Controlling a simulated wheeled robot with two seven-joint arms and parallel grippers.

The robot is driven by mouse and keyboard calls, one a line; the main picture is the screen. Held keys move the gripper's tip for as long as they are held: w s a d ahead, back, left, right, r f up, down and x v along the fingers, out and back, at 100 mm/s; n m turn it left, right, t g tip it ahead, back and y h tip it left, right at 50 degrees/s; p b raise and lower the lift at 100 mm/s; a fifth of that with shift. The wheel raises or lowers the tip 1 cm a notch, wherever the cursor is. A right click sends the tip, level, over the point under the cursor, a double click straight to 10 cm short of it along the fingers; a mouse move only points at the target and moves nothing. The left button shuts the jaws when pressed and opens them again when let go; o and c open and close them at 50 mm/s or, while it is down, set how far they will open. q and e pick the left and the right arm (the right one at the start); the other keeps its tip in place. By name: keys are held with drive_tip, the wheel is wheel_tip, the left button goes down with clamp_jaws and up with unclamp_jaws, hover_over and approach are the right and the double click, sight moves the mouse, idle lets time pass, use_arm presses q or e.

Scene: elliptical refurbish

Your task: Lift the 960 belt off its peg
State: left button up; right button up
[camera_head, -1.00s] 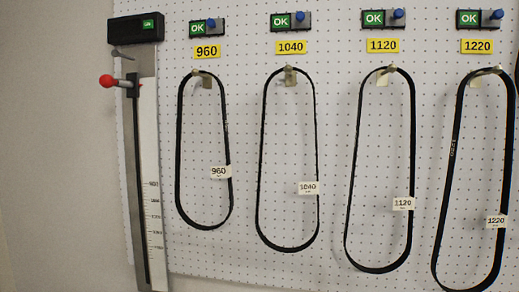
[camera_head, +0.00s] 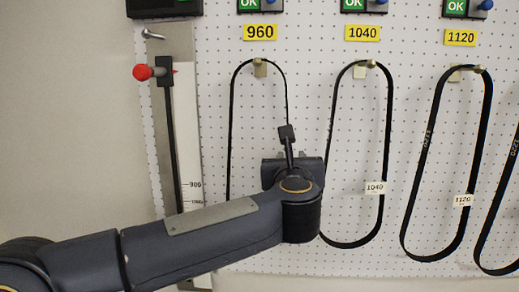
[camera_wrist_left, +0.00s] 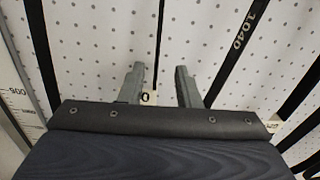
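The 960 belt (camera_head: 231,125) is a thin black loop hanging from its peg (camera_head: 260,66) below the yellow 960 label (camera_head: 260,32). My left gripper (camera_head: 287,133) is in front of its right strand, and my arm hides the loop's lower part. In the left wrist view, the two grey fingers of this gripper (camera_wrist_left: 160,78) are open and apart. A black strand (camera_wrist_left: 160,35), apparently of the 960 belt, runs down between them with a gap on each side. A small white tag (camera_wrist_left: 148,98), partly hidden, shows between the fingers. My right gripper is not in view.
The 1040 belt (camera_head: 387,130) hangs close to the right of my gripper, and the 1120 belt (camera_head: 435,110) further right. A measuring rail (camera_head: 187,130) with a red knob (camera_head: 142,72) stands at left. The white pegboard (camera_head: 310,100) is behind everything.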

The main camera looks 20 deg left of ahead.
use_arm(q)
drive_tip(key=x, duration=0.1)
drive_tip(key=p+x, duration=0.2)
drive_tip(key=x, duration=0.1)
drive_tip(key=shift+s+a+r, duration=0.1)
drive_tip(key=shift+a+r, duration=0.1)
drive_tip(key=shift+r, duration=0.1)
drive_tip(key=shift+w+f, duration=0.1)
drive_tip(key=shift+w, duration=0.2)
drive_tip(key=shift+s, duration=0.1)
drive_tip(key=shift+c, duration=0.3)
clamp_jaws()
